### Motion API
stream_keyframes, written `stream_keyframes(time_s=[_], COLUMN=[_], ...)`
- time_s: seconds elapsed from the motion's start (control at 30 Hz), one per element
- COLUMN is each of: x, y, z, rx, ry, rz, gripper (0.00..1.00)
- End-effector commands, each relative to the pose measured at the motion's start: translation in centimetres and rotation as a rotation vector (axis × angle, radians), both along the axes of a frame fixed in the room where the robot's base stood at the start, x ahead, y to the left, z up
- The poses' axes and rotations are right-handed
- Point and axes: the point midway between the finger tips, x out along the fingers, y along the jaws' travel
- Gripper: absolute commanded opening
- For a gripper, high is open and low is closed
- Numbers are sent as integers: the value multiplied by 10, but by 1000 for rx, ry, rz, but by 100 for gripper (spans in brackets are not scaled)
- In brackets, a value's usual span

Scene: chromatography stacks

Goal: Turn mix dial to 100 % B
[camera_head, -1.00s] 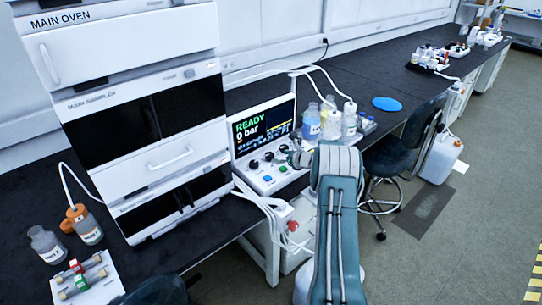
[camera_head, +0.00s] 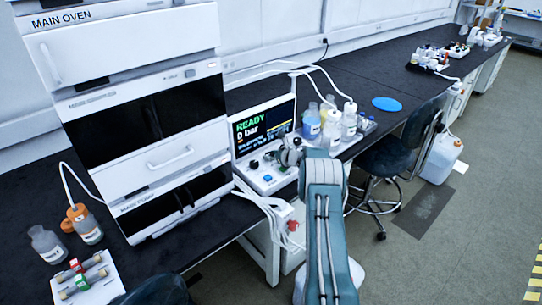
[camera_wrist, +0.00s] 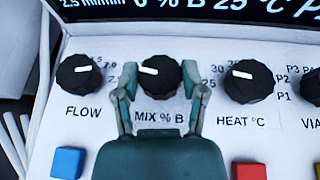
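The mix dial (camera_wrist: 155,75) is a black knob with a white pointer mark, above the label "MIX % B" in the wrist view. Its mark points to the left, and the screen (camera_wrist: 190,10) above reads "0 % B". My gripper (camera_wrist: 160,82) is open, with one finger at each side of the dial's lower part. I cannot tell whether the fingers touch it. In the head view my gripper (camera_head: 291,152) is at the control panel (camera_head: 262,183), and my arm hides part of the panel. The screen (camera_head: 263,126) there reads "READY" and "0 bar".
The flow dial (camera_wrist: 80,77) is left of the mix dial and the heat dial (camera_wrist: 249,81) is right of it. A blue button (camera_wrist: 67,162) and a red button (camera_wrist: 249,171) sit below. Bottles (camera_head: 332,130) stand right of the panel, close to my arm.

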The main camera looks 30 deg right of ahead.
Motion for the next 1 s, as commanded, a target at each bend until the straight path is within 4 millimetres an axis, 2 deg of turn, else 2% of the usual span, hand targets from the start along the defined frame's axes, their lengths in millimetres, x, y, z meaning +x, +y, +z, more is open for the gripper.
stream_keyframes(time_s=[0.47, 1.0], x=[1, 1], y=[1, 4], z=[0, 0], rx=[-1, -1], ry=[1, 1], rz=[-66, -345], gripper=[7, 7])
